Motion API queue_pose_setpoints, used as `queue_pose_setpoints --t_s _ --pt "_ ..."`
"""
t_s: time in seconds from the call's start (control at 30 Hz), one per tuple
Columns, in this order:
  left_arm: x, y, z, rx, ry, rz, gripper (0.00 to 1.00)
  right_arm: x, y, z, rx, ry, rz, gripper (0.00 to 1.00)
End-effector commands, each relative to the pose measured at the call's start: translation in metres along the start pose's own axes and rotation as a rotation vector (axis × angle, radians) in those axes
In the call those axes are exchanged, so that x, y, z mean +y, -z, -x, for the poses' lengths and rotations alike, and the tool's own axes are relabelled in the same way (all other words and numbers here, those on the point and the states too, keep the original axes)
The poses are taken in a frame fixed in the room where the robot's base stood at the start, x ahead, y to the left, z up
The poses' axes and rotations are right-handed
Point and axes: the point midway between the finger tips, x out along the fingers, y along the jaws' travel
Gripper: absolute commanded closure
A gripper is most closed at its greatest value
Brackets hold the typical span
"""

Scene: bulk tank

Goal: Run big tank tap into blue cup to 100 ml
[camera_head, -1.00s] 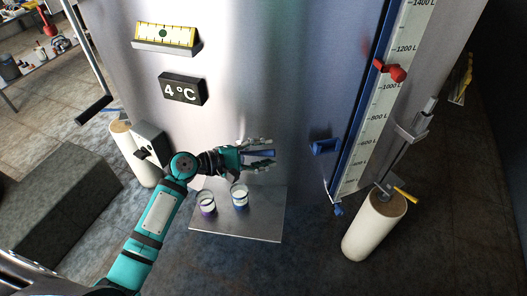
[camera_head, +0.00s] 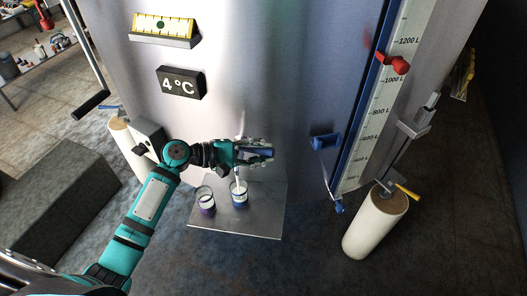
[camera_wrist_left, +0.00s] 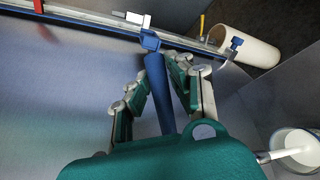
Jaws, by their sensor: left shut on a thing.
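My left gripper (camera_head: 262,153) is shut on the blue tap handle (camera_wrist_left: 160,95) at the front of the big steel tank (camera_head: 265,70). A white stream (camera_head: 240,180) runs from beside the gripper down into the blue cup (camera_head: 240,198), which stands upright on a steel shelf below. In the left wrist view the stream (camera_wrist_left: 280,154) enters a cup (camera_wrist_left: 297,142) at the lower right, with white liquid in it. The exact level cannot be read. The tap spout is mostly hidden by my gripper. My right gripper is not in view.
A purple cup (camera_head: 206,206) stands left of the blue cup on the shelf (camera_head: 240,228). A litre scale with a red pointer (camera_head: 394,63) and a blue bracket (camera_head: 325,142) are at the right. A pale cylinder (camera_head: 375,225) stands on the right.

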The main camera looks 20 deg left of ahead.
Motion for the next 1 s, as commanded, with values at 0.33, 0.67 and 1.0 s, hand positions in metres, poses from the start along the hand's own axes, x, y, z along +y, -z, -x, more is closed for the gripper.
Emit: queue_pose_setpoints --t_s 0.33,0.67,1.0 --pt "-0.001 -0.003 0.003 -0.055 0.03 -0.012 1.0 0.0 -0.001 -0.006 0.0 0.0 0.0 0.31" --pt "-0.002 -0.003 0.003 -0.053 0.031 -0.012 0.56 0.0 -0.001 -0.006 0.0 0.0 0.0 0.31" --pt "-0.002 -0.001 0.02 -0.05 0.033 -0.013 0.56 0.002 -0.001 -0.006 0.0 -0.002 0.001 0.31"
